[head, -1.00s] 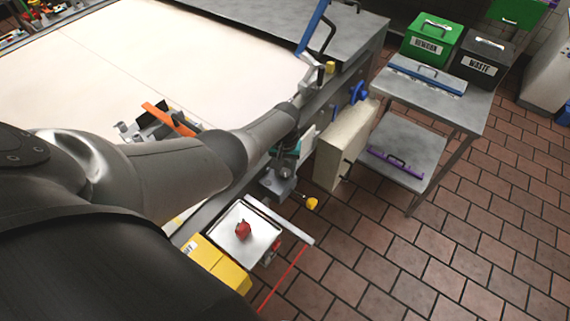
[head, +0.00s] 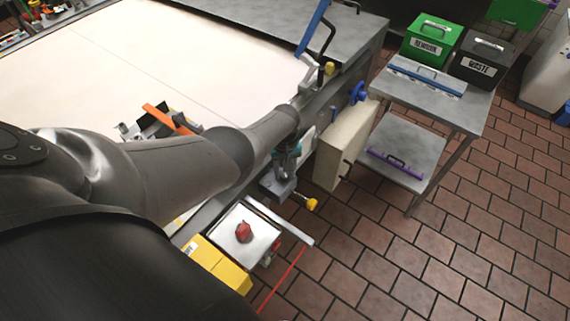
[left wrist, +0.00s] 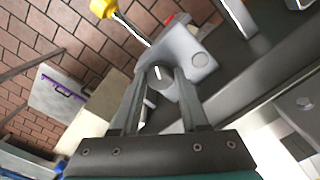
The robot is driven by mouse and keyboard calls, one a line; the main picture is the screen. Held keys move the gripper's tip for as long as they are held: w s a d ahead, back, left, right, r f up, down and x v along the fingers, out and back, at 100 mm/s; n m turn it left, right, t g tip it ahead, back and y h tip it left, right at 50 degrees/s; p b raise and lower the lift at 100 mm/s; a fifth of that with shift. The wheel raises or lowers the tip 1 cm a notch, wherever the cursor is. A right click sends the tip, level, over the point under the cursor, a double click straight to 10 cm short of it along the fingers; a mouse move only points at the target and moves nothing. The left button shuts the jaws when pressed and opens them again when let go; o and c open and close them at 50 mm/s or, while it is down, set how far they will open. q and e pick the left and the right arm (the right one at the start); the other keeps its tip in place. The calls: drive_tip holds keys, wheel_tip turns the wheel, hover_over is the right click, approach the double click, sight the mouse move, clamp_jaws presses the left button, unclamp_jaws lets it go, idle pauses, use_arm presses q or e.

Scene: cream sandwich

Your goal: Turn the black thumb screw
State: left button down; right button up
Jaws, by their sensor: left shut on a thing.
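The thumb screw (left wrist: 158,73) shows in the left wrist view as a dark round knob with a white mark, beside a grey metal block (left wrist: 188,55). My left gripper (left wrist: 163,77) is shut on it, one finger on each side. The fingers hide part of the knob. In the head view, my left gripper (head: 283,172) points down at the grey block (head: 275,187) on the machine's side. The screw itself cannot be made out there. My right gripper is not in view.
A rod with a yellow knob (head: 312,205) sticks out beside the block, also seen in the left wrist view (left wrist: 104,8). A steel box with a red knob (head: 243,232) and a yellow box (head: 216,266) are close by. A cream panel (head: 342,150) stands to the right.

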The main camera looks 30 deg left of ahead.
use_arm(q)
drive_tip(key=shift+c, duration=2.1)
unclamp_jaws()
drive_tip(key=shift+r+p, duration=0.5)
drive_tip(key=shift+r, duration=0.05)
wheel_tip(320, 180, up, 9)
drive_tip(key=p, duration=0.6)
wheel_tip(320, 180, up, 5)
hover_over(285, 173)
drive_tip(key=shift+r+b, duration=0.1)
drive_tip(key=shift+b, duration=0.3)
